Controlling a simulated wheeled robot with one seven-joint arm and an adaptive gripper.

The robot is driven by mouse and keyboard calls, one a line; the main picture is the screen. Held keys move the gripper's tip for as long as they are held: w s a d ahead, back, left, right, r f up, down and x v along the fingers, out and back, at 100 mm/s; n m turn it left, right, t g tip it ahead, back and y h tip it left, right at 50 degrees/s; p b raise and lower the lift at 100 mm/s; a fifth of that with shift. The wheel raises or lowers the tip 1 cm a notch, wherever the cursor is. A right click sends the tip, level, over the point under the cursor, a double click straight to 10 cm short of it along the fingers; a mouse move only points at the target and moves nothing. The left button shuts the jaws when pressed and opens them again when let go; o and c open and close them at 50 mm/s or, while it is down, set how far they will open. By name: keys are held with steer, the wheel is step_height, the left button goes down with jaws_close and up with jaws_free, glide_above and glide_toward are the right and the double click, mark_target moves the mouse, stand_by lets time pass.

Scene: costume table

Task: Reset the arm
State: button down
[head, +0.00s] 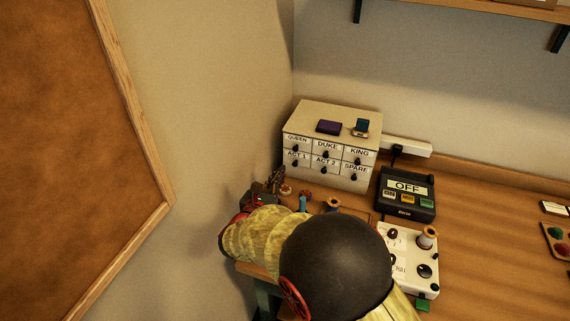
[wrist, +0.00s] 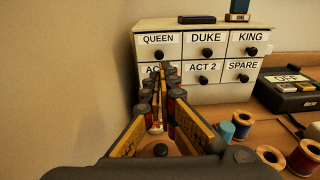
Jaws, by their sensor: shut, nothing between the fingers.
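My arm reaches from the bottom of the head view toward the back left corner of the table. My gripper (wrist: 162,72) is shut and empty. Its fingers point at the left side of a small drawer cabinet (wrist: 208,59) and cover part of the ACT 1 label. I cannot tell whether the fingertips touch the cabinet. In the head view my gripper (head: 278,176) is small and dark, just left of the cabinet (head: 330,116). The six labelled drawers look shut.
A purple block (head: 329,127) and a teal item (head: 361,127) sit on the cabinet. A black box marked OFF (head: 407,205) stands to its right. Thread spools (wrist: 304,157) stand close to my gripper's right. A wall is close on the left. The table's right side (head: 490,250) has free room.

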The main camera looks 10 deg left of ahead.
steer(key=s+d+r+m+g+h, duration=0.25)
steer(key=d+m, duration=0.25)
steer(key=d, duration=0.5)
steer(key=s+d+r+m+g+h, duration=0.25)
steer(key=d+m, duration=0.25)
steer(key=d, duration=0.6)
steer(key=s+d+r+m+g+h, duration=0.1)
steer(key=s+d+r+m+g, duration=0.3)
steer(key=d, duration=0.6)
steer(key=s+d+m+g+y, duration=0.2)
steer(key=s+d+m, duration=0.35)
steer(key=s, duration=0.25)
steer(key=s+d+m+g+y, duration=0.1)
steer(key=s+d+m+g, duration=0.1)
steer(key=s+d+m, duration=0.45)
steer(key=s+a+m+t+y, duration=0.1)
steer(key=s+a+m+y, duration=0.4)
steer(key=s+m, duration=0.3)
steer(key=shift+s+r+m+t, duration=0.3)
steer(key=shift+s, duration=0.65)
